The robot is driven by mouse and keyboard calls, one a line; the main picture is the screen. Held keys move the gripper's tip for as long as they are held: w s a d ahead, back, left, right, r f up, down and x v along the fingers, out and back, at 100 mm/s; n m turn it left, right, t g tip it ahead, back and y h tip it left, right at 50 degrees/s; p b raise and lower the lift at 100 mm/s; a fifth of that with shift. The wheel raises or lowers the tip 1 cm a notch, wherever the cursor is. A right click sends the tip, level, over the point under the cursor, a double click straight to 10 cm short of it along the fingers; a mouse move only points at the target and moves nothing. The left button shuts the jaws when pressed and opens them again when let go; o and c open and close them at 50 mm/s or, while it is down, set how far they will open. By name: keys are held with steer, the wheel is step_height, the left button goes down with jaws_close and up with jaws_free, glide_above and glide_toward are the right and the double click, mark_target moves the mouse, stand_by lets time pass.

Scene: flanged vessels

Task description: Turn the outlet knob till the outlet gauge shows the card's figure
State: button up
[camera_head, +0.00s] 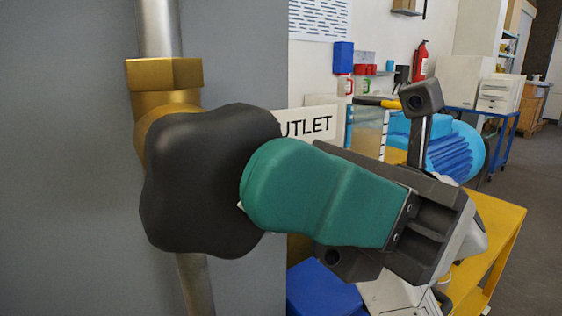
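The outlet knob (195,180) is a large black lobed knob at left centre, on a brass fitting (165,85) with a steel pipe above and below. A white label (305,124) behind it reads "UTLET", its first letter hidden. My gripper (250,195) comes from the right, its green padded finger overlapping the knob's right side in the picture. Only one finger shows clearly; the other is hidden. I cannot tell whether it touches or grips the knob. The outlet gauge and the card with the figure are not recognisable in view.
A grey panel (65,160) fills the left side behind the knob. At right are a yellow bench (500,225), a blue motor-like body (455,148), a blue bin (322,290) and a blue cart (510,120). A red extinguisher (420,62) hangs on the back wall.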

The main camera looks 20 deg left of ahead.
steer(key=v, duration=1)
steer(key=shift+w+d+f, duration=0.15)
steer(key=shift+w+d, duration=0.05)
